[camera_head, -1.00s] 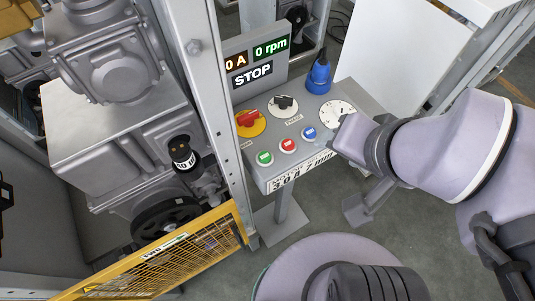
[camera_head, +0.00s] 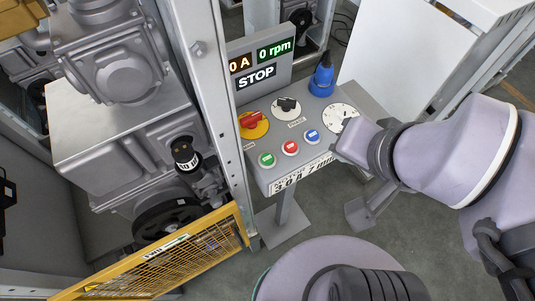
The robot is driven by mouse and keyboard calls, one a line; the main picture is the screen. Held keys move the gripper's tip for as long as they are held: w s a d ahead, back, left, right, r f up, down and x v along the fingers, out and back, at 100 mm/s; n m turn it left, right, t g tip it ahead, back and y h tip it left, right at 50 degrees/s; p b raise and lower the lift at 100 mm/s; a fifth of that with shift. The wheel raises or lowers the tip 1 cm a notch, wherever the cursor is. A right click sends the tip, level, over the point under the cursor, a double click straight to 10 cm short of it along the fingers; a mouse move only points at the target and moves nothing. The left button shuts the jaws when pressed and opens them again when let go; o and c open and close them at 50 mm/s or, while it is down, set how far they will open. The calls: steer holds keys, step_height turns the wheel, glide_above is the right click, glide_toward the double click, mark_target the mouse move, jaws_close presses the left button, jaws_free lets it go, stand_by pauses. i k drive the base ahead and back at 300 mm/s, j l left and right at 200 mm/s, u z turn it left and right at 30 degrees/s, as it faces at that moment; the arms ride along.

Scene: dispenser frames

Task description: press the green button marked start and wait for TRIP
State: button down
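The green button (camera_head: 267,160) is the left one of three in a row on the grey control panel's sloped top. Its label is too small to read. The display (camera_head: 258,63) above the panel reads 0 A, 0 rpm and STOP; no TRIP shows. My gripper (camera_head: 343,150) is at the panel's right edge, right of the blue button and just below the white dial. It is well to the right of the green button. Its fingers are not clearly visible, so I cannot tell whether it is open or shut.
A red button (camera_head: 290,147) and a blue button (camera_head: 311,136) sit beside the green one. Behind them are a red-yellow rotary switch (camera_head: 252,124), a black selector (camera_head: 287,107), a white dial (camera_head: 340,117) and a blue plug (camera_head: 322,78). A metal post (camera_head: 207,90) and yellow mesh guard (camera_head: 200,252) stand left.

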mark_target(266, 159)
steer(key=k+j+z, duration=0.2)
steer(key=j, duration=0.3)
steer(key=k+j+z, duration=0.2)
steer(key=j, duration=0.3)
steer(key=k+j+z, duration=0.2)
steer(key=k+j, duration=0.15)
steer(key=j, duration=0.1)
